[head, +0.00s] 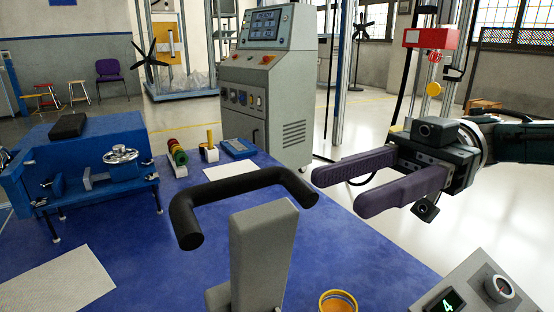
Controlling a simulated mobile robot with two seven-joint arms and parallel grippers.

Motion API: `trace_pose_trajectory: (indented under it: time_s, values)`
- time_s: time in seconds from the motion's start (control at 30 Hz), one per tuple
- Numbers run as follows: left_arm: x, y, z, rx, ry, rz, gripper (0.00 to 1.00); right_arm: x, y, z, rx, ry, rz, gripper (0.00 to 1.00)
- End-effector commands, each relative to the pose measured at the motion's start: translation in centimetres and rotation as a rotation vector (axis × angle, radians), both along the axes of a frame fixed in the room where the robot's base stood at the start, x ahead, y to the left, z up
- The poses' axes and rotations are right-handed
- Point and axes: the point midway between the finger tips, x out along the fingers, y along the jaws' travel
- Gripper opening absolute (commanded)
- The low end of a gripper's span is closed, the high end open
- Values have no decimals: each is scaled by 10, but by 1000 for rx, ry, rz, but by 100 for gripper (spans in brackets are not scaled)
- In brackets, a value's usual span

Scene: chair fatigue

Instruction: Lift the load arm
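A black bent bar (240,188), which looks like the handle of the load arm, spans the top of an upright grey post (262,255) in the near middle. Its two ends bend down toward me. My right gripper (338,193) comes in from the right with two purple fingers spread apart and nothing between them. Its fingertips are close to the right end of the bar; I cannot tell whether they touch it. My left gripper is not in view.
A grey box with a dial (480,290) is at the lower right. A control cabinet (268,90) stands behind.

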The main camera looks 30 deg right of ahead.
Motion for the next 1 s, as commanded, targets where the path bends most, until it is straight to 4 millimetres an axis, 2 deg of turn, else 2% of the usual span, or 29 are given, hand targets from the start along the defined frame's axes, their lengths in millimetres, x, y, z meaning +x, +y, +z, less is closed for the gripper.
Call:
trace_pose_trajectory:
  time_s: [1.0]
  values:
    - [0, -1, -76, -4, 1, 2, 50, 3, -75, -4, 0, -4, -2, 50]
